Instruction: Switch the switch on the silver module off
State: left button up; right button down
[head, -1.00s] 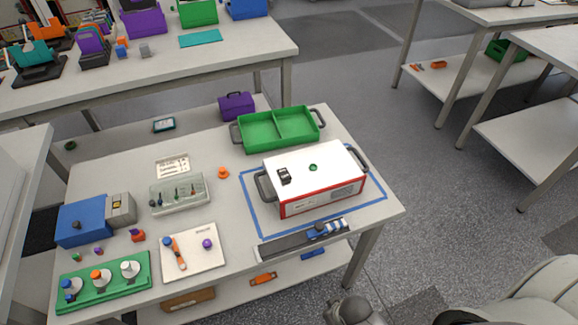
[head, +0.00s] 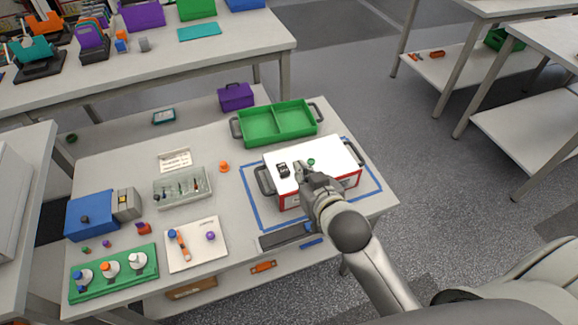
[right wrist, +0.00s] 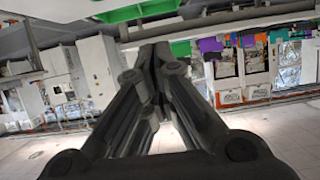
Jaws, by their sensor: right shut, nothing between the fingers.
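The closed fingers also show in the right wrist view (right wrist: 156,50). My left gripper is not in view.
A green two-part tray (head: 277,139) stands behind the box. The box has dark side handles (head: 265,181). A clear case (head: 182,201), a white board (head: 196,258), a green rack (head: 114,287) and a blue box (head: 91,217) occupy the left of the table.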

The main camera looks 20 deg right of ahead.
jog(key=shift+w+f, duration=0.1)
jog(key=p, duration=0.2)
send_over(289, 179)
notch_tip(289, 179, down, 4)
jog(key=shift+r, duration=0.25)
notch_tip(289, 179, down, 3)
jog(key=shift+f, duration=0.65)
